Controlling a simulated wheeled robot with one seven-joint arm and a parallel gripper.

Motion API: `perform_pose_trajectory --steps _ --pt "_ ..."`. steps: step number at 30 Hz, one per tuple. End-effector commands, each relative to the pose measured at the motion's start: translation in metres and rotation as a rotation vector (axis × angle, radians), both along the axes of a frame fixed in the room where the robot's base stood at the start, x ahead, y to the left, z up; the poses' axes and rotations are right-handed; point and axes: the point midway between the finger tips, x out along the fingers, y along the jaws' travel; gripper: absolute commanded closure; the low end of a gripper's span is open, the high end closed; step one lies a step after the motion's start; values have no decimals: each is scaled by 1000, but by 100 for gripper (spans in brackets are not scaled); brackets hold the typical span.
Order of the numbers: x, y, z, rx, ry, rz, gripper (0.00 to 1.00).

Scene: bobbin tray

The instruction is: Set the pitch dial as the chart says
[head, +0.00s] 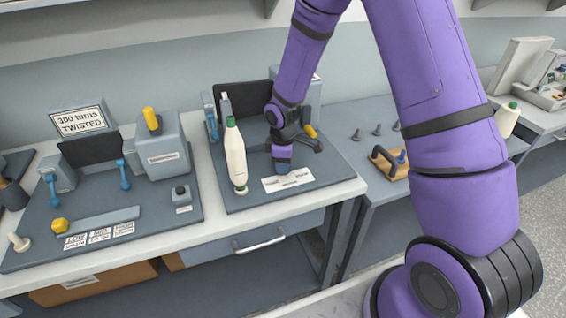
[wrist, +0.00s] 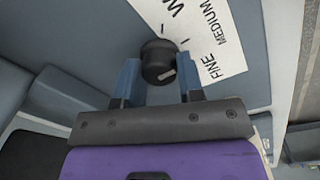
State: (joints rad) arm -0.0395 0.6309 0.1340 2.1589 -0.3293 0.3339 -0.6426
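The pitch dial (wrist: 158,62) is a black round knob with a pale pointer mark, seen in the wrist view beside a white label plate (wrist: 205,35). The plate reads MEDIUM and FINE, with a cut-off word starting with W. The pointer mark faces the lower right of the picture. My gripper (wrist: 160,78) has its two blue fingers on either side of the knob, with small gaps showing; it looks open. In the head view my gripper (head: 282,168) is low over the right machine's label plate (head: 300,178) and hides the dial. A sign (head: 80,121) reads "300 turns TWISTED".
A white green-capped bobbin (head: 236,160) stands just left of my gripper. The left machine (head: 160,150) has a yellow lever (head: 151,118), and LOW, MID and HIGH cards (head: 99,236) lie at its front. A wooden holder (head: 385,163) is on the right bench.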

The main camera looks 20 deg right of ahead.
Motion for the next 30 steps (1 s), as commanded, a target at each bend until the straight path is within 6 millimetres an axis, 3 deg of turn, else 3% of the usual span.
perform_pose_trajectory --steps 14,30 --pt "0 0 0 -1 -1 -103 88" --pt "1 1 0 -1 -1 -558 88"
